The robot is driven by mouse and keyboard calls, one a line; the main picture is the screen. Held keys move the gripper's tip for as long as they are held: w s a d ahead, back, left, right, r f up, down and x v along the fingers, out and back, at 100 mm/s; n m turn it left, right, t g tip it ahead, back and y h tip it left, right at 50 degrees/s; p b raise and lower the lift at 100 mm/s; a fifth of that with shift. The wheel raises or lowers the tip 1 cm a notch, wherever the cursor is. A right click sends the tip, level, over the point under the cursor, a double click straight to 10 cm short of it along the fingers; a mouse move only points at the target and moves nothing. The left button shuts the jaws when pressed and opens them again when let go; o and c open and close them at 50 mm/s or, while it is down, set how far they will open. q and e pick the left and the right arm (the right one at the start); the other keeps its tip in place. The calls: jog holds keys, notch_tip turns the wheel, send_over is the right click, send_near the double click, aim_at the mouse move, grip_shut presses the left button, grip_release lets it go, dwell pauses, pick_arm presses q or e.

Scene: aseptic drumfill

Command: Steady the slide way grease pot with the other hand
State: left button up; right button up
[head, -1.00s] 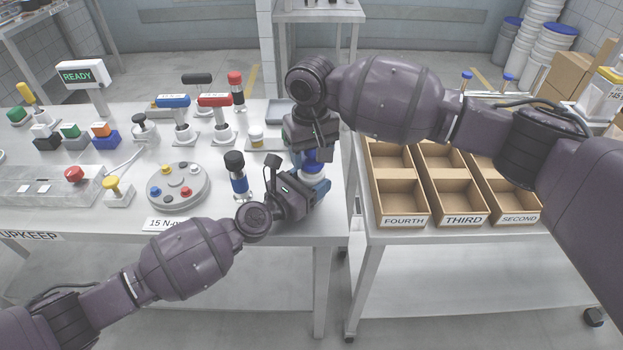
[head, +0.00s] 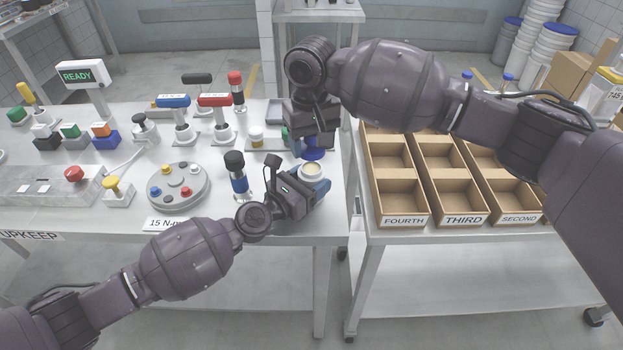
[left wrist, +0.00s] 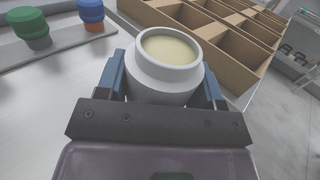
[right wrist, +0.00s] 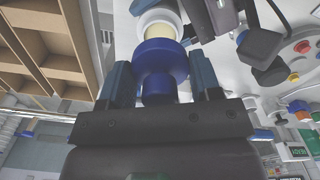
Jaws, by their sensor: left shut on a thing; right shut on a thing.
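The slide way grease pot (head: 312,171) is a white pot standing open near the table's right edge. The left wrist view shows its cream-coloured contents and white wall (left wrist: 160,88). My left gripper (head: 311,187) is shut around the pot's body, one blue finger on each side. My right gripper (head: 313,137) is above the pot, shut on a blue lid (head: 313,154). The right wrist view shows the lid (right wrist: 163,68) between the fingers, with the pot (right wrist: 158,18) beyond it. The lid is clear of the pot's rim.
A dark-capped bottle with a blue band (head: 238,180) stands just left of my left gripper. A round grey plate with coloured knobs (head: 178,187) is farther left. Cardboard bins (head: 402,205) stand on the right-hand table. Several levers and buttons fill the left table.

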pick_arm(q)
jog(key=shift+s+f, duration=0.15)
jog(key=shift+f, duration=0.35)
pick_arm(e)
jog(key=shift+f, duration=0.1)
jog(key=s+a+r, duration=0.2)
jog(key=s+r, duration=0.2)
jog(key=s, duration=0.3)
jog(key=shift+s+a, duration=0.3)
jog(key=shift+a, duration=0.1)
pick_arm(q)
jog(key=o, duration=0.8)
jog(key=shift+o, duration=1.3)
jog(key=shift+r, duration=0.1)
jog(key=shift+o, duration=0.2)
jog(key=shift+r, duration=0.15)
jog(key=shift+r, duration=0.1)
jog(key=v, duration=1.1)
jog(key=shift+s+a, duration=0.2)
jog(key=shift+a, duration=0.15)
